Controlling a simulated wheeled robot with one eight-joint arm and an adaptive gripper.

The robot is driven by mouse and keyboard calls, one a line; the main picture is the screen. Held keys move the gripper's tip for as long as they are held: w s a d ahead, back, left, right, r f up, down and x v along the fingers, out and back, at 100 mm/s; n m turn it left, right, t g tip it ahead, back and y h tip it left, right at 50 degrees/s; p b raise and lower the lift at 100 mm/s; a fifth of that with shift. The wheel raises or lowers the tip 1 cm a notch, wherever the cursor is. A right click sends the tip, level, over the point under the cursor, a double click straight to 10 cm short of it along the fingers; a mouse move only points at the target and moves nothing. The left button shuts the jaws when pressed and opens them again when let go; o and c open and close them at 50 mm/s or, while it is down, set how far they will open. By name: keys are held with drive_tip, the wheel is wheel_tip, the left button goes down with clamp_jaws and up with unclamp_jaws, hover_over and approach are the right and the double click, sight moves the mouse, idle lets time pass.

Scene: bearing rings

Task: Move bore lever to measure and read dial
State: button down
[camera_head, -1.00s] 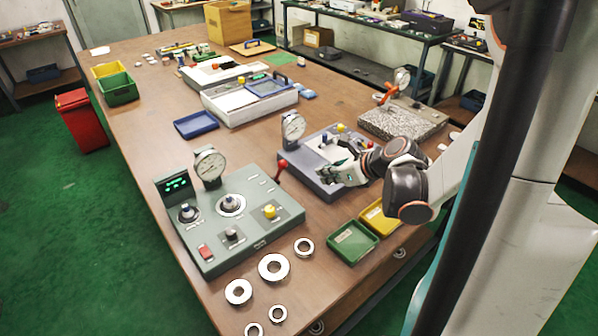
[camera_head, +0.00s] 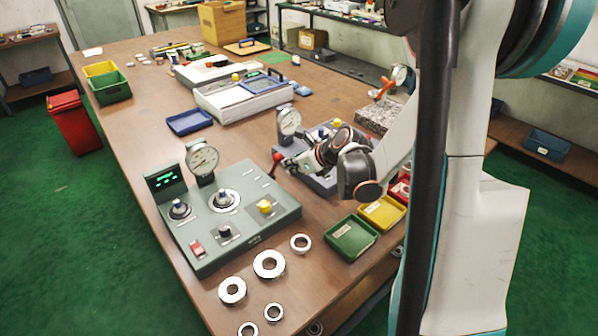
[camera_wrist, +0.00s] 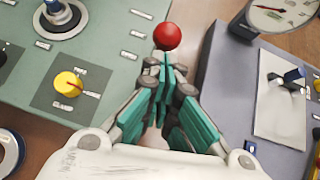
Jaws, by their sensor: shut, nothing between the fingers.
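The green-grey gauge console (camera_head: 240,230) stands on the near part of the bench. A lever with a red ball knob (camera_head: 277,157) rises at its right edge; the ball also shows in the wrist view (camera_wrist: 167,36). The console's round dial (camera_head: 202,160) faces forward; its reading is too small to make out. My gripper (camera_head: 283,164) is shut and empty beside the lever. In the wrist view its closed fingertips (camera_wrist: 165,62) lie just below the red ball in the picture; I cannot tell whether they touch. The lever's lower part is largely hidden in the wrist view.
A second, grey-blue station (camera_wrist: 225,100) with its own dial (camera_head: 289,120) stands right of the console, under my arm. Several metal rings (camera_head: 269,264) lie in front of the console. Green (camera_head: 351,252) and yellow (camera_head: 382,225) trays sit at the bench's front right.

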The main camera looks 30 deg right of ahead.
drive_tip(key=shift+w, duration=0.1)
idle(0.3)
drive_tip(key=shift+w+a+r+g+p, duration=0.1)
drive_tip(key=shift+w+r+g+p, duration=0.25)
drive_tip(key=shift+p, duration=0.2)
drive_tip(key=shift+w+r, duration=0.1)
drive_tip(key=shift+r, duration=0.1)
drive_tip(key=w+p, duration=0.1)
drive_tip(key=w+r+g+p, duration=0.2)
drive_tip(key=shift+w+a+h, duration=0.15)
drive_tip(key=shift+a+h, duration=0.15)
drive_tip(key=shift+a, duration=0.05)
drive_tip(key=w+a+p, duration=0.1)
drive_tip(key=w, duration=0.7)
drive_tip(key=shift+w+a+r, duration=0.3)
drive_tip(key=shift+a+r, duration=0.05)
drive_tip(key=shift+r, duration=0.1)
